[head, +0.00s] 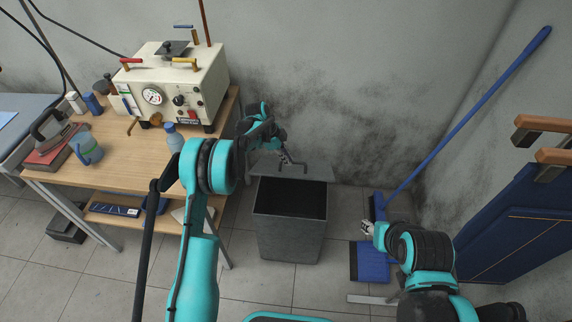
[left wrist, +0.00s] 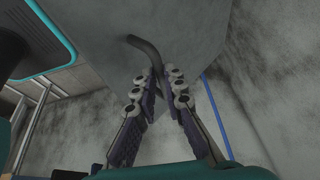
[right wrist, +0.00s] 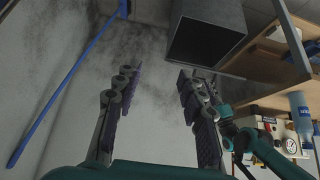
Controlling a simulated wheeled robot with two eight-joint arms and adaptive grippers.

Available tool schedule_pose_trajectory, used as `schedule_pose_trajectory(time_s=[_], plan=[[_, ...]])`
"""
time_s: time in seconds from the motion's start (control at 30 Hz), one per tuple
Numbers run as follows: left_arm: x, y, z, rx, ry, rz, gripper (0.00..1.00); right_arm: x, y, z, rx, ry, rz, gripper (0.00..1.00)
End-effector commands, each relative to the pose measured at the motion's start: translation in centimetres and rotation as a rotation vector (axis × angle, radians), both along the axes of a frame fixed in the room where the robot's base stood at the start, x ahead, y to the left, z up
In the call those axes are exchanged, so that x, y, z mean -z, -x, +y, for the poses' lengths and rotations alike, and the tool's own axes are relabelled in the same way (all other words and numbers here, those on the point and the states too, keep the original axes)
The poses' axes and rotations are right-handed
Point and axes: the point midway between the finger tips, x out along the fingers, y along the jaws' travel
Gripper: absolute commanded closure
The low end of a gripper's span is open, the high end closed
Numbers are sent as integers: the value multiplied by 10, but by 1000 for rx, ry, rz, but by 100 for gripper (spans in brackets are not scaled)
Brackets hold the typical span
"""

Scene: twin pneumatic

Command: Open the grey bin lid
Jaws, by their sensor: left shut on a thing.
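The grey bin (head: 290,236) stands on the floor right of the workbench, its dark inside showing from above. Its grey lid (head: 316,173) is raised at the back of the rim, against the wall side. My left gripper (head: 284,154) is at the bent lid handle (head: 293,162). In the left wrist view its fingers (left wrist: 160,72) close around the end of the handle (left wrist: 146,48), with the lid's grey face (left wrist: 185,35) behind. My right gripper (head: 367,228) hangs to the right of the bin, its fingers (right wrist: 158,78) apart and empty. The bin (right wrist: 208,35) also shows there.
The wooden workbench (head: 140,172) stands close on the left, with a cream pneumatic machine (head: 200,90) on it. Tiled floor is clear in front of the bin.

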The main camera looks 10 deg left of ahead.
Motion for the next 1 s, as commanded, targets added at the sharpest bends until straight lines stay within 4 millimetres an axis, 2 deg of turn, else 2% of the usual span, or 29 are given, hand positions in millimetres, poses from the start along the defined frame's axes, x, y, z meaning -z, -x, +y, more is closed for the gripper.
schedule_pose_trajectory(time_s=[0.03, 0.43, 0.47, 0.6, 0.63, 0.77, 1.0], plan=[[2, -6, 2, -6, -5, -15, 100, 0, 0, 0, 0, 0, 0, 60], [2, -7, 2, -7, -5, -15, 100, 0, 0, 0, 0, 0, 0, 60], [2, -7, 2, -7, -5, -15, 100, 0, 0, 0, 0, 0, 0, 65], [2, -7, 2, -7, -5, -15, 100, -2, -5, 2, -37, 26, 2, 100], [2, -7, 2, -7, -5, -15, 100, -3, -8, 3, -61, 42, 3, 100], [2, -7, 2, -7, -5, -15, 100, -10, -29, 11, -236, 163, 9, 100], [2, -7, 2, -7, -6, -15, 100, -17, -95, 42, -758, 523, 22, 100]])
